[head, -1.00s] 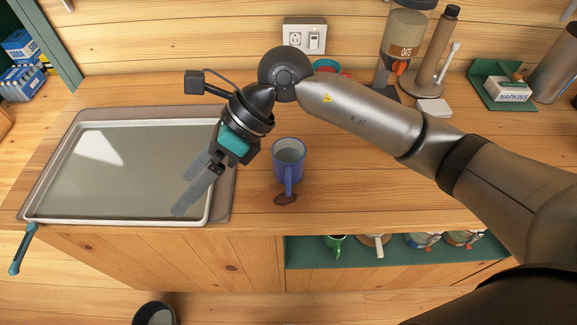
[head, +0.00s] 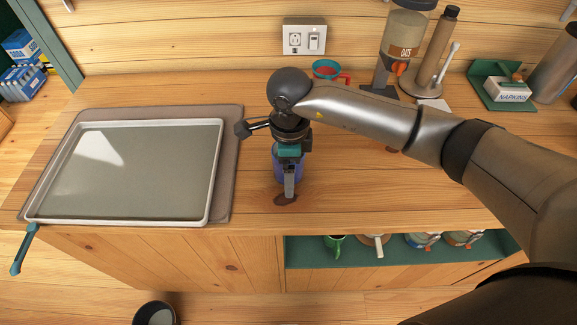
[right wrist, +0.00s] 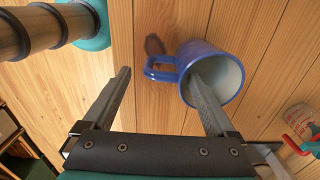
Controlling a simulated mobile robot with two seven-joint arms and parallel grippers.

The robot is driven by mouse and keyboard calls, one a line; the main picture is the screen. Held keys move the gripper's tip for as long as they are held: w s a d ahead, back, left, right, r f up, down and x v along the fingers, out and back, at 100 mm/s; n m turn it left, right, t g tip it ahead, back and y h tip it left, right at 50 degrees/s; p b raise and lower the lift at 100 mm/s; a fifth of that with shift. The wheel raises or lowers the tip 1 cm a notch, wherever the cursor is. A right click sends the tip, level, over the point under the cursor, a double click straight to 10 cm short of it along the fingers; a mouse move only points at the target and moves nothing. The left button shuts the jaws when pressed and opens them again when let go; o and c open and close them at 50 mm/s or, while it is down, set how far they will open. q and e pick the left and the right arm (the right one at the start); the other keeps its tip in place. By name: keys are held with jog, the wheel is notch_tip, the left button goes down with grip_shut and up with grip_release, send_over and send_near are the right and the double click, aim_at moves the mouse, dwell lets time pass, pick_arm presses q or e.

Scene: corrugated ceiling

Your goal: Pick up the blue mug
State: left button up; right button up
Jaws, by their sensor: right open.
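The blue mug (head: 278,175) stands on the wooden counter, mostly hidden under my right gripper (head: 290,183) in the head view. In the right wrist view the mug (right wrist: 215,58) shows its pale inside, and its handle (right wrist: 160,68) points left. My right gripper (right wrist: 160,76) is open and empty. The handle shows between its two fingers. The right finger overlaps the mug's opening and the left finger is on the handle's outer side. I cannot tell how far the finger reaches into the mug. My left gripper is not in view.
A metal tray (head: 214,180) lies on a mat left of the mug. An oats dispenser (head: 404,45) and a napkin box (head: 507,90) are at the back right. The counter in front of the mug is clear.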

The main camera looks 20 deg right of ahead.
jog(key=shift+a+f, duration=0.1)
jog(key=shift+f, duration=2.95)
jog(key=shift+c, duration=0.3)
jog(key=shift+s, duration=0.1)
grip_shut()
